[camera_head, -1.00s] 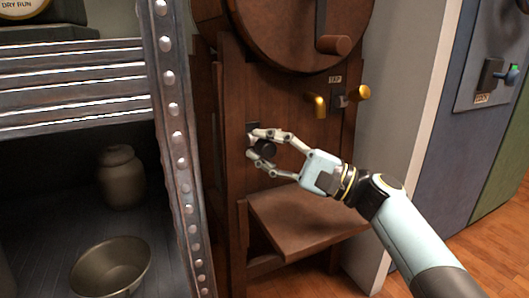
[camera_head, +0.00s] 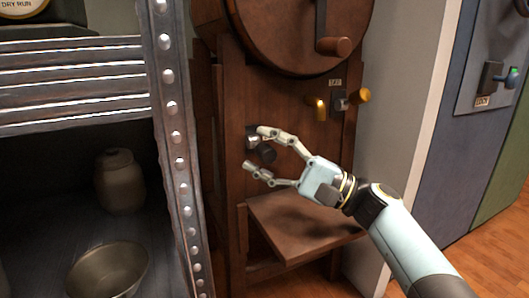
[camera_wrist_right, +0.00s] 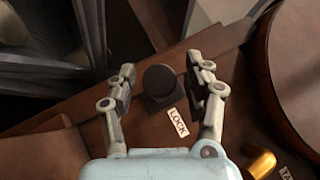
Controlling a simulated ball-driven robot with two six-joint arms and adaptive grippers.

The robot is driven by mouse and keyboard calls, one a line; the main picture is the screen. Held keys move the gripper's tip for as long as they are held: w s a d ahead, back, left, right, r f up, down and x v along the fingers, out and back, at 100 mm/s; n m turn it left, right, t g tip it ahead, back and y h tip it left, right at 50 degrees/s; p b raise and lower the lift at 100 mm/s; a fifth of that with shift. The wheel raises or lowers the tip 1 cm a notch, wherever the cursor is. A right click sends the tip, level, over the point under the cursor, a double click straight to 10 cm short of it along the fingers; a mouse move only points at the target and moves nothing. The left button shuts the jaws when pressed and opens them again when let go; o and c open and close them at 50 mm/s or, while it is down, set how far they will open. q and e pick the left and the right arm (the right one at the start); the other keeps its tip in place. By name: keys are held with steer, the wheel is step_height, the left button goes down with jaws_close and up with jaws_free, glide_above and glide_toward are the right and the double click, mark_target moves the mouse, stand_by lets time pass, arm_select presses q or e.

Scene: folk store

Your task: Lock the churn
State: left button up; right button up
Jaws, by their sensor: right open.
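The churn is a wooden drum (camera_head: 285,28) on a wooden stand, with a crank handle (camera_head: 333,46) on its front. A dark round lock knob (camera_head: 267,154) sits low on the stand's front panel. In the right wrist view the knob (camera_wrist_right: 160,80) is next to a label reading LOCK (camera_wrist_right: 178,122). My right gripper (camera_head: 255,149) is open at the knob, one finger above and one below it in the head view. In the wrist view its fingers (camera_wrist_right: 162,68) stand on either side of the knob, with a gap visible on the left. My left gripper is not in view.
A brass spout (camera_head: 319,107) and a yellow tap knob (camera_head: 359,96) are above right of the lock knob. A wooden shelf (camera_head: 300,225) juts out below. A riveted metal post (camera_head: 178,140) and a rack with a bowl (camera_head: 108,268) and jar (camera_head: 119,180) stand left.

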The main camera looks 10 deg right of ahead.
steer(key=v, duration=1.2)
steer(key=shift+c, duration=0.2)
